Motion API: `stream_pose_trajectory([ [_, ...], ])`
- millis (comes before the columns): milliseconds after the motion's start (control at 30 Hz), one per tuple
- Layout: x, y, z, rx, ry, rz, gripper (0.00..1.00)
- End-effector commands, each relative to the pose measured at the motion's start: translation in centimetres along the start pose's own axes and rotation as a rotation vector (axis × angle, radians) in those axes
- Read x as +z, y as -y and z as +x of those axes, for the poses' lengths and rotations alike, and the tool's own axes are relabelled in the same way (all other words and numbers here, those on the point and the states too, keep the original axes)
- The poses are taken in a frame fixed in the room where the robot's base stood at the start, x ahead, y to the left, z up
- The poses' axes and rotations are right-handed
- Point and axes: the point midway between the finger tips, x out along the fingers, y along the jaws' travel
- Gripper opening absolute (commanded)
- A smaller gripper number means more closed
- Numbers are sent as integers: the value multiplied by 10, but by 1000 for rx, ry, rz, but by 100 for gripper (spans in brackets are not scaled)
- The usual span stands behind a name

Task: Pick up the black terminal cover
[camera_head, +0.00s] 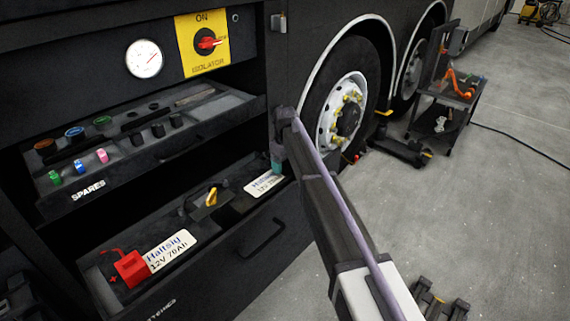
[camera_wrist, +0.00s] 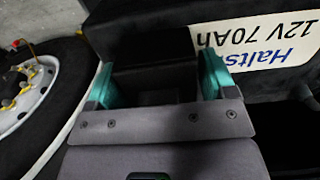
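My gripper (camera_wrist: 160,80) shows its two teal fingers wide apart in the wrist view, pointing down toward the battery tray. A black block-shaped thing, which looks like the black terminal cover (camera_wrist: 153,48), lies between and beyond the fingers. I cannot tell whether the fingers touch it. In the head view one teal finger (camera_head: 277,164) shows at the right end of the right battery (camera_head: 264,184); the black cover is hidden or too dark to make out there. The right battery's white label (camera_wrist: 262,42) shows upside down in the wrist view.
A red terminal cover (camera_head: 131,268) sits on the left battery. A yellow-handled part (camera_head: 211,196) lies between the batteries. The spares tray (camera_head: 165,147) overhangs behind. A wheel (camera_head: 343,110) stands just right of my gripper. Open floor (camera_head: 500,220) lies to the right.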

Motion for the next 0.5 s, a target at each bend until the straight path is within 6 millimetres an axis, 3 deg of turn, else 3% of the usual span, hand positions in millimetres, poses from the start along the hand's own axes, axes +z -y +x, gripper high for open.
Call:
stream_pose_trajectory([
  [367, 0, 0, 0, 0, 0, 0, 41],
  [500, 0, 0, 0, 0, 0, 0, 40],
])
